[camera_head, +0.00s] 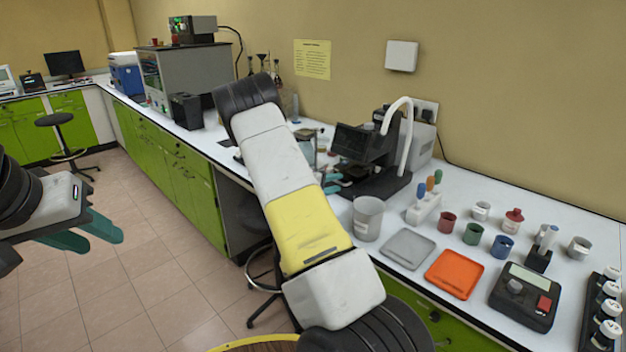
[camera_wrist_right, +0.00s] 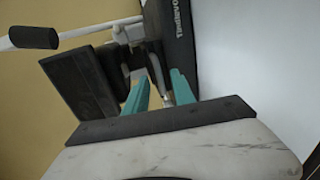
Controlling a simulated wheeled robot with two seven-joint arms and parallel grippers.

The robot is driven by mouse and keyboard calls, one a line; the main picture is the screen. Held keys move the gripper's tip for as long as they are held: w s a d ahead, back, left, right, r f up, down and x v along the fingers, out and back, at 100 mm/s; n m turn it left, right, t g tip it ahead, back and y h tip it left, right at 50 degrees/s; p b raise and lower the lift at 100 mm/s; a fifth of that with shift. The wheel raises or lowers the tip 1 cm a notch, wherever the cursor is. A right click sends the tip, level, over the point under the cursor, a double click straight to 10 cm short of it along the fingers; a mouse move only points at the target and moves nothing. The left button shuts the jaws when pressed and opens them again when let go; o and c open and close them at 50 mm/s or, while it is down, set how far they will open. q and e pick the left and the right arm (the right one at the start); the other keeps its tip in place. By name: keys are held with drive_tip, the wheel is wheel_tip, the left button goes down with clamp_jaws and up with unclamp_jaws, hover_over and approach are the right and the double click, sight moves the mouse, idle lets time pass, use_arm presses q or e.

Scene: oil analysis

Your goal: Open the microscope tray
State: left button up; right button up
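The microscope (camera_head: 375,155) is a black device with a dark flat panel and a white curved handle, standing against the wall on the bench. In the right wrist view its dark panel (camera_wrist_right: 85,80) and black labelled column (camera_wrist_right: 172,25) fill the upper part. My right gripper (camera_head: 336,184) is low at the microscope's left front, partly behind my forearm. Its teal fingers (camera_wrist_right: 160,84) stand apart, with dark and grey microscope parts seen between them. I cannot tell if they touch, nor make out the tray clearly. My left gripper (camera_head: 100,228) is open and empty over the floor.
A grey beaker (camera_head: 368,220) stands just in front of the microscope. A grey tray (camera_head: 408,249), an orange tray (camera_head: 454,274), small cups and a black scale (camera_head: 525,297) lie to the right. A stool (camera_head: 265,280) is partly under the bench. My right arm hides part of the bench.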

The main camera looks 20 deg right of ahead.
drive_tip(key=shift+w+d+f, duration=0.1)
drive_tip(key=shift+d, duration=0.15)
drive_tip(key=shift+c, duration=0.2)
clamp_jaws()
drive_tip(key=shift+a, duration=0.1)
idle(1.0)
